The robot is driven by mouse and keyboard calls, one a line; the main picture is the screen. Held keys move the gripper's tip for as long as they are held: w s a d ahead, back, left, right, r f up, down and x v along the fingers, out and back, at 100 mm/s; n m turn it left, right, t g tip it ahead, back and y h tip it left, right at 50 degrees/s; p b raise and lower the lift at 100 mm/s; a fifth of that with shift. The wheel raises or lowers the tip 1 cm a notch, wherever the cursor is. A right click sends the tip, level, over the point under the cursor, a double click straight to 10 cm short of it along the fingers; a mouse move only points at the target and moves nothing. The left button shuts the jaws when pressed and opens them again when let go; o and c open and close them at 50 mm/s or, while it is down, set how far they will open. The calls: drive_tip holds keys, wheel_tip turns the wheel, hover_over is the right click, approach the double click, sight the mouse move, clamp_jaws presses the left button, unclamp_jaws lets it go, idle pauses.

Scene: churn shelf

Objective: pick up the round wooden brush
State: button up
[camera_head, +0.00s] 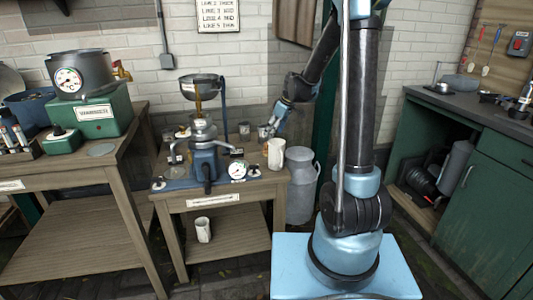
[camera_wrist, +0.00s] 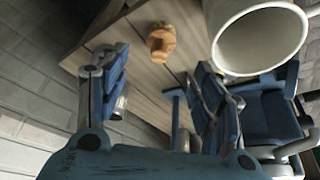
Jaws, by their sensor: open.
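My gripper (camera_wrist: 160,88) is open, with one finger at the left and one at the right. Nothing is visibly held between them, and the brush is apart from both. In the head view my gripper (camera_head: 267,130) is low over the back right of the small table. I cannot make out the brush clearly there.
A white mug (camera_wrist: 262,38) stands close right of the brush; it also shows in the head view (camera_head: 276,154). A blue separator machine (camera_head: 205,160) with a gauge stands left of my gripper. A grey milk can (camera_head: 300,188) stands right of the table (camera_head: 215,199).

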sight(266, 148)
drive_tip(key=shift+x, duration=5.4)
drive_tip(key=shift+a, duration=0.15)
drive_tip(key=shift+r, duration=0.1)
drive_tip(key=c, duration=1.2)
wheel_tip(266, 148, up, 10)
